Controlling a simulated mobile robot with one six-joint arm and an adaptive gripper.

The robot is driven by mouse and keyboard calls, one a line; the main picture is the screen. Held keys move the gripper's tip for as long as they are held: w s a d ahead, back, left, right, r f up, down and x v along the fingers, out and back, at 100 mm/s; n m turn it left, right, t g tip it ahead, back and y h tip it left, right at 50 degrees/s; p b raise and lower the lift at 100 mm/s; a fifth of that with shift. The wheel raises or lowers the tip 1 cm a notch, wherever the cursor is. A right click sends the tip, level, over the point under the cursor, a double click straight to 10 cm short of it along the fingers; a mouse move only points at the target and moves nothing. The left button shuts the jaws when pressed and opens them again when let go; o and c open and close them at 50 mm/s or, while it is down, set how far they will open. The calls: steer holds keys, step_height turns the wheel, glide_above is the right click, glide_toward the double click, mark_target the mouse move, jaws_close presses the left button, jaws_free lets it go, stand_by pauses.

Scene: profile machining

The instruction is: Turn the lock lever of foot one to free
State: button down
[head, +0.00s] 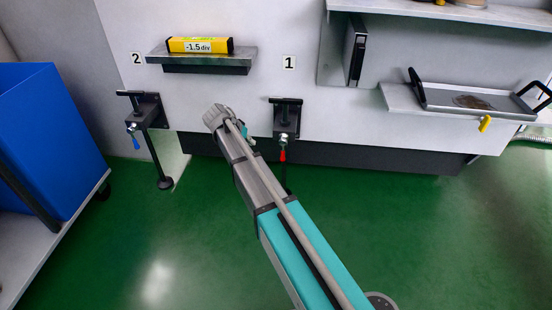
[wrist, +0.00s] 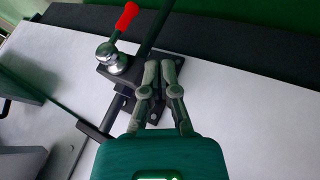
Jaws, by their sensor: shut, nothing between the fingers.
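Foot one (head: 287,118) is a dark bracket on the wall panel below the label 1. Its lock lever has a red grip (head: 283,155) hanging down below a silver ball; in the wrist view the red grip (wrist: 127,16) and silver ball (wrist: 112,58) show at the upper left. My gripper (wrist: 161,66) is shut and empty, its fingertips in front of the bracket plate, right of the ball and apart from the red grip. In the head view my arm reaches to the left of foot one and largely hides the gripper.
Foot two (head: 147,108), with a blue lever (head: 136,142), is at the left. A yellow level (head: 200,45) reading -1.5 div lies on the shelf (head: 205,58) above. A blue bin (head: 45,135) stands far left. A tray (head: 475,104) rests at the right. Green floor is open.

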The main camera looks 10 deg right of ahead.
mark_target(283, 148)
steer(key=shift+f, duration=0.1)
stand_by(0.4)
steer(key=d+f+b, duration=0.7)
steer(key=d+b, duration=0.1)
steer(key=d, duration=0.1)
steer(key=shift+w+d+f, duration=0.2)
steer(key=shift+w+f, duration=0.2)
steer(key=shift+w, duration=0.05)
stand_by(0.4)
steer(key=shift+s+d+f+b, duration=0.2)
steer(key=shift+d, duration=0.35)
steer(key=shift+s+d+f+b, duration=0.15)
steer(key=shift+d+f, duration=0.05)
steer(key=shift+d, duration=0.35)
steer(key=shift+s+r, duration=0.1)
